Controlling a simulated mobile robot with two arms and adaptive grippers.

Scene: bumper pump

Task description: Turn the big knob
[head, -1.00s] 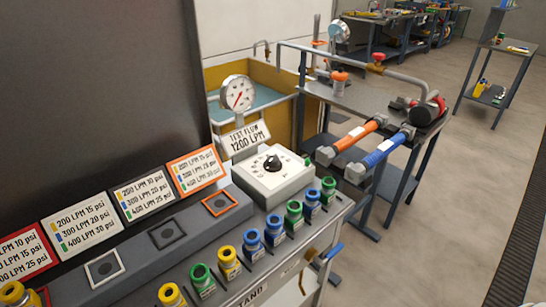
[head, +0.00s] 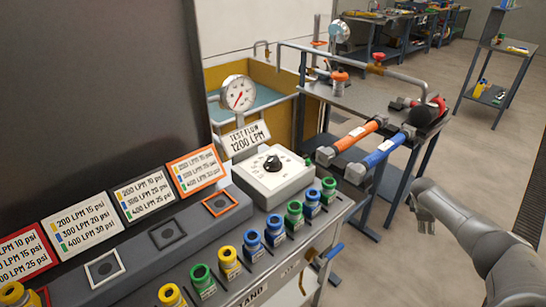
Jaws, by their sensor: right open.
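The big knob (head: 272,164) is black and round, on top of a white box with a dial scale (head: 276,185). The box stands at the right end of the test stand. My right gripper (head: 420,214) is at the right of the head view, well to the right of the knob and apart from it. It is open and nothing shows in it; its fingers are small and partly hidden by the arm. My left gripper is not in view.
A pressure gauge (head: 238,94) and a "TEST FLOW 1200 LPM" sign (head: 246,138) stand behind the box. Several coloured fittings (head: 251,246) line the stand's front. A pipe bench (head: 372,100) with orange and blue hoses is behind right. Open floor lies at the right.

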